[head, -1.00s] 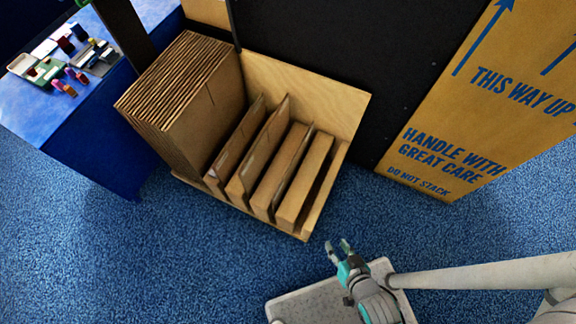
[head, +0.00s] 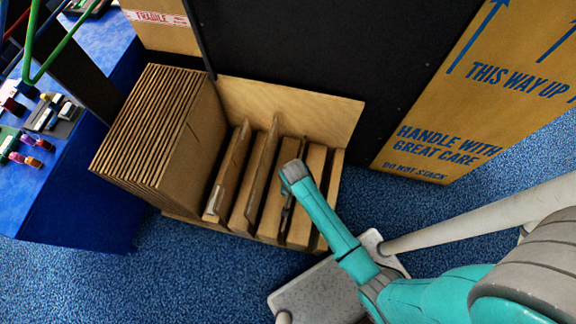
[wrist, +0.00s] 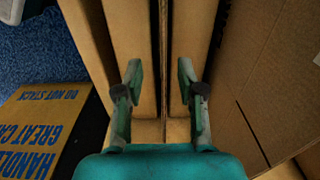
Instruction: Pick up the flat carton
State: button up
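A thin brown edge, which looks like a flat carton (wrist: 163,45) on end, stands in a narrow slot between two thick tan blocks in the wrist view. My gripper (wrist: 161,82) is open, with one finger on each side of that slot and clear space between each fingertip and the edge. In the head view my gripper (head: 288,203) is over the right part of the wooden rack (head: 340,105), mostly hidden by my own wrist. Other thin upright sheets (head: 231,170) stand in the slots to the left. How deep the fingers reach is hard to tell.
A tall stack of brown cardboard (head: 150,125) fills the rack's left side and shows at right in the wrist view. A blue table (head: 75,185) with small objects stands at left. A large printed box (head: 430,140) stands at right, beside a black panel (head: 320,45).

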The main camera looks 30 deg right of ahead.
jog(key=shift+w, duration=0.4)
jog(key=shift+w+f, duration=0.1)
jog(key=shift+f, duration=0.15)
notch_tip(320, 180, down, 10)
jog(key=shift+c, duration=0.2)
grip_shut()
